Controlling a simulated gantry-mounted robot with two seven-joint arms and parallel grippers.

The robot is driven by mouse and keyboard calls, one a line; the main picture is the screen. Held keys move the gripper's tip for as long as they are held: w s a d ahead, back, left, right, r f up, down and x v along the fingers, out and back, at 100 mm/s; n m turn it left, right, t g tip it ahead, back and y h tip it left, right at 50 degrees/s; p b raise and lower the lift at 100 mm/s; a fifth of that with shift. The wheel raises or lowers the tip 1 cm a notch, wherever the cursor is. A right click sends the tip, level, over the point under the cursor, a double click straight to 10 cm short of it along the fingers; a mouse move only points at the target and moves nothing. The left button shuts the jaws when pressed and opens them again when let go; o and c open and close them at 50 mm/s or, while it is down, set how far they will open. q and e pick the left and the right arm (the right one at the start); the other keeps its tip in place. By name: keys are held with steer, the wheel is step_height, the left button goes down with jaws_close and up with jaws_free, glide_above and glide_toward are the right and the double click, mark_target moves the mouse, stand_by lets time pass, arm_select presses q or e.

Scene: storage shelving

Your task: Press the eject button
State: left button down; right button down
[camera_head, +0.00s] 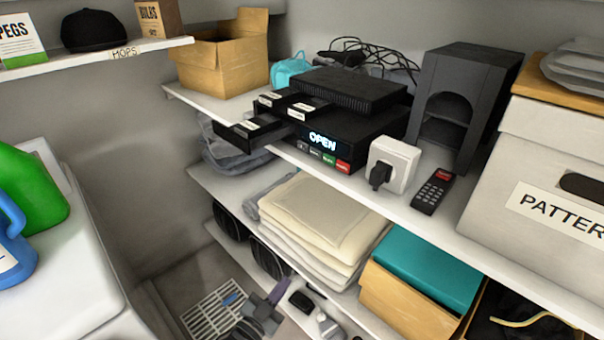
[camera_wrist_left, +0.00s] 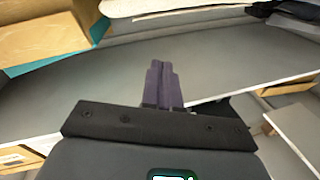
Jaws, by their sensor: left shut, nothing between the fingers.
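A black disc player (camera_head: 365,140) stands on the upper shelf, its lit display (camera_head: 322,141) reading OPEN. A row of small buttons runs below the display, including a green one (camera_head: 328,159) and a red one (camera_head: 343,166). I cannot read which is the eject button. Black trays (camera_head: 250,129) with white labels stick out at its left. My left gripper (camera_head: 281,290) is low at the bottom of the head view, well below the player and apart from it. Its purple fingers (camera_wrist_left: 162,82) are together and empty in the left wrist view. The player is not recognisable there.
Folded towels (camera_head: 325,215) and a teal-topped box (camera_head: 425,270) fill the shelf below. An open cardboard box (camera_head: 220,60) stands behind left. Open space lies left of the shelves.

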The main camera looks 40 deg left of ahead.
mark_target(303, 146)
arm_select(q)
steer(key=w+a+r+m+t+p, duration=0.1)
steer(key=w+a+r+t+p, duration=0.1)
steer(key=r, duration=0.7)
steer(key=w+a+r+m+t+h+p, duration=0.1)
steer(key=w+a+r+m+t+p, duration=0.1)
steer(key=r, duration=0.7)
steer(key=w+a+r+m+t+h+p, duration=0.1)
steer(key=w+a+r+m+t+p, duration=0.1)
steer(key=a+r+t+p, duration=0.2)
step_height(303, 146, up, 6)
steer(key=a+p, duration=0.1)
steer(key=p, duration=0.2)
steer(key=shift+w+f, duration=0.15)
steer(key=w+b, duration=0.1)
steer(key=w, duration=0.1)
steer(key=w+d+b, duration=0.1)
steer(key=w, duration=0.2)
steer(key=w+b, duration=0.2)
steer(key=w, duration=0.1)
steer(key=shift+w+d, duration=0.1)
steer(key=shift+d, duration=0.1)
steer(key=shift+w, duration=0.15)
